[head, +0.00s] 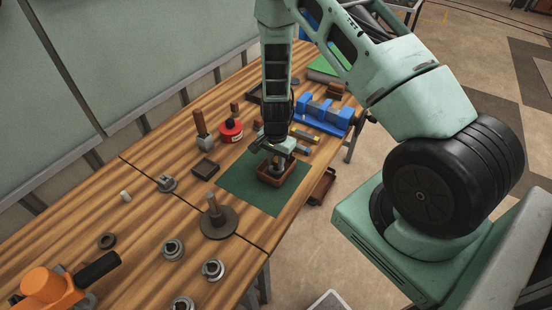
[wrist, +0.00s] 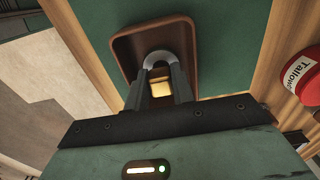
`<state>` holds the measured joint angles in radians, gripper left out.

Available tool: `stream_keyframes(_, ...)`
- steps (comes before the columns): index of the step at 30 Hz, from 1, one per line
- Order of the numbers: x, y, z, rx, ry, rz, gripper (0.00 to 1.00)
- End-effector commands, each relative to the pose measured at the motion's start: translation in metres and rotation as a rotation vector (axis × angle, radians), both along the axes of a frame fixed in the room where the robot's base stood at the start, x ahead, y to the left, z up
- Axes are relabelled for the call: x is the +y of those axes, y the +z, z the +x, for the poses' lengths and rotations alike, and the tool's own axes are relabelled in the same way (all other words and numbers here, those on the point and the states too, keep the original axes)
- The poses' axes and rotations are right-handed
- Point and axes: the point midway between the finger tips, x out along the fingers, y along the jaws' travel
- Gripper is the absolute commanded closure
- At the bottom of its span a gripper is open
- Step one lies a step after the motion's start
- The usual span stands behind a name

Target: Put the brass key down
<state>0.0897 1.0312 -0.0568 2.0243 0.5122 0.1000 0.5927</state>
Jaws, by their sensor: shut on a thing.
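The brass key (wrist: 161,88) shows in the wrist view as a small yellow block between the two dark fingers of my gripper (wrist: 162,78). My gripper is shut on it. A grey arched piece (wrist: 163,56) shows just beyond the fingertips; I cannot tell what it belongs to. Under the fingers is a brown open tray (wrist: 125,48) on a green mat (wrist: 75,15). In the head view my gripper (head: 276,158) points down over the same tray (head: 273,183). I cannot tell whether the key touches the tray floor; the arm hides the key there.
A red tin (head: 231,130) stands left of the mat, and it shows labelled Tallow in the wrist view (wrist: 305,78). A dark flanged post (head: 218,222) stands in front of the mat. A blue vise (head: 322,115) is behind at right. Bare mat (head: 240,185) lies left of the tray.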

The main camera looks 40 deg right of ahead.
Motion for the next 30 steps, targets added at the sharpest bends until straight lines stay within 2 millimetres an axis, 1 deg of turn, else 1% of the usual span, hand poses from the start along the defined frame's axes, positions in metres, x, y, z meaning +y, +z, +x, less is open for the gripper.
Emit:
stream_keyframes(6,0.0,0.0,0.0,-0.001,0.0,-0.001,1.0)
stream_keyframes(10,0.0,-0.004,0.0,-0.001,0.0,0.0,1.0)
stream_keyframes(11,0.0,-0.004,0.0,0.0,0.0,0.0,0.73)
stream_keyframes(12,0.0,-0.003,0.0,-0.001,0.0,0.0,0.62)
stream_keyframes(13,0.0,-0.003,0.0,-0.001,0.0,0.0,0.54)
stream_keyframes(23,0.0,-0.001,0.0,-0.001,0.0,0.0,0.54)
stream_keyframes(26,0.0,0.004,0.001,-0.003,0.001,-0.001,0.54)
stream_keyframes(30,0.0,0.022,0.002,-0.005,0.001,-0.001,0.54)
